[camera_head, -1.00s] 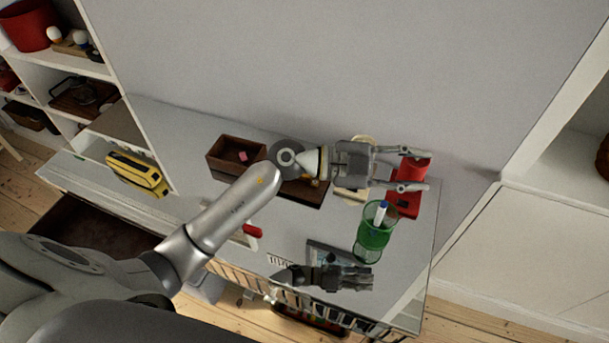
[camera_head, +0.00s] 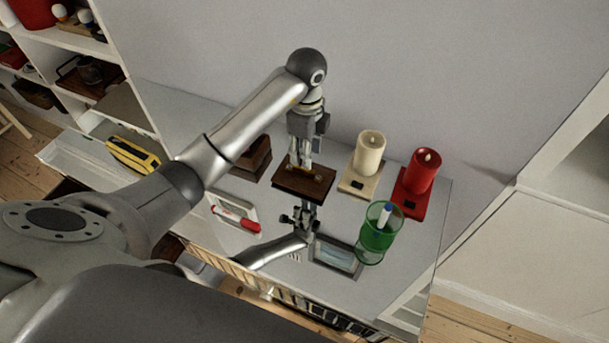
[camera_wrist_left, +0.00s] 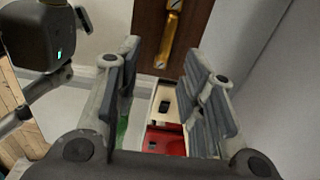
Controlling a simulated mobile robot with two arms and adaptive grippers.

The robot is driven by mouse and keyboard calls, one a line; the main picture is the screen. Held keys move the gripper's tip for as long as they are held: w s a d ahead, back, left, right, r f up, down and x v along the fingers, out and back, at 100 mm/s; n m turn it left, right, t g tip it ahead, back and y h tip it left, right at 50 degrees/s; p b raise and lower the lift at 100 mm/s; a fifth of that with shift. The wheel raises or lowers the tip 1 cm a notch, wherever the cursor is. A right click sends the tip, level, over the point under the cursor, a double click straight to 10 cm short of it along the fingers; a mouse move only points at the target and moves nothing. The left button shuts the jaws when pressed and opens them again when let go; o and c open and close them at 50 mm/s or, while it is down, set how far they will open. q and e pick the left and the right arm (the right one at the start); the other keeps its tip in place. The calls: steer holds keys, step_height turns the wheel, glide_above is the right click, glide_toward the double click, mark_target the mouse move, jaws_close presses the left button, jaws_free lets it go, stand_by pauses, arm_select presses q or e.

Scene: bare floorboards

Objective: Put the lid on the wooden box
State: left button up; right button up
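The lid (camera_head: 293,186) is a flat dark brown board with a brass handle (camera_head: 304,172), lying on the white table top. It also shows in the left wrist view (camera_wrist_left: 146,22), handle (camera_wrist_left: 171,32) upward. The dark wooden box (camera_head: 256,163) is left of the lid, mostly hidden behind my left arm. My left gripper (camera_head: 300,164) points down just above the lid's handle. In the left wrist view its fingers (camera_wrist_left: 162,85) are apart with nothing between them. My right gripper (camera_head: 299,217) is just in front of the lid; its finger opening is unclear.
Right of the lid stand a cream candle (camera_head: 369,154) and a red candle (camera_head: 422,172) on bases. A green cup (camera_head: 379,232) holds a marker. A framed item (camera_head: 337,256) and a red-handled tool (camera_head: 236,219) lie near the front edge. A wall closes the back.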

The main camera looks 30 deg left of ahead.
mark_target(304, 173)
arm_select(q)
step_height(304, 173, down, 3)
steer(key=shift+d+r+b, duration=0.1)
steer(key=shift+b, duration=0.2)
steer(key=shift+w+a+f+p, duration=0.15)
steer(key=shift+a+f+p, duration=0.05)
steer(key=shift+f, duration=0.75)
steer(key=shift+w+a+f+p, duration=0.15)
steer(key=shift+f+p, duration=0.1)
steer(key=shift+f, duration=0.7)
steer(key=shift+w+a+f+p, duration=0.1)
steer(key=shift+a+f+p, duration=0.1)
steer(key=shift+f, duration=0.75)
jaws_close()
